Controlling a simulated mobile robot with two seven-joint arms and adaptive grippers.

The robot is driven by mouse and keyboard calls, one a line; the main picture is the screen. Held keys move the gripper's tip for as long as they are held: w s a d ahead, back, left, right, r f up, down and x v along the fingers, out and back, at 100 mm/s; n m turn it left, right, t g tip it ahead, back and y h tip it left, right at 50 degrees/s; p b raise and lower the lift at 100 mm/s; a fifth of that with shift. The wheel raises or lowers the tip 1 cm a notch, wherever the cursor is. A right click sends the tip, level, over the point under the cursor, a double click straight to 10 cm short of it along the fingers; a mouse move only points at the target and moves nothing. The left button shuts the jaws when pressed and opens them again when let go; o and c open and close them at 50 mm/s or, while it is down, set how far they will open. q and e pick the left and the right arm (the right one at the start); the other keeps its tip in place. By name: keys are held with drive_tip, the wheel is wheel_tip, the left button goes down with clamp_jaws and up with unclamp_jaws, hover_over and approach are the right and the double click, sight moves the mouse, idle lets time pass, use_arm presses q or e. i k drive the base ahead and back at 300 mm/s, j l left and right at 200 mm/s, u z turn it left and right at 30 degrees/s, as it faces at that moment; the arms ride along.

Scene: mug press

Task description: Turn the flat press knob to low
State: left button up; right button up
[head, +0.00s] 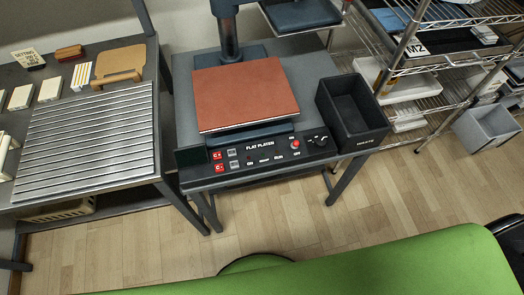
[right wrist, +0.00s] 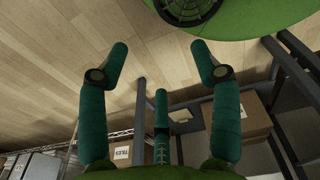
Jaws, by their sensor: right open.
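The flat press (head: 245,95) stands on a dark table in the middle of the head view, with a reddish-brown plate on top. Its black front panel is labelled "FLAT PLATEN". A small dark knob (head: 320,141) sits at the right end of that panel, right of a red button (head: 295,143). The knob's setting is too small to read. My left gripper is in neither view.
A black bin (head: 352,112) stands just right of the knob. A slatted metal table (head: 88,138) is at the left, and wire shelving (head: 425,75) at the right. The floor (head: 300,215) before the press is clear. Cardboard boxes (right wrist: 238,118) show in the wrist view.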

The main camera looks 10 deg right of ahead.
sight(320, 142)
drive_tip(key=k+z, duration=0.2)
drive_tip(key=z, duration=0.65)
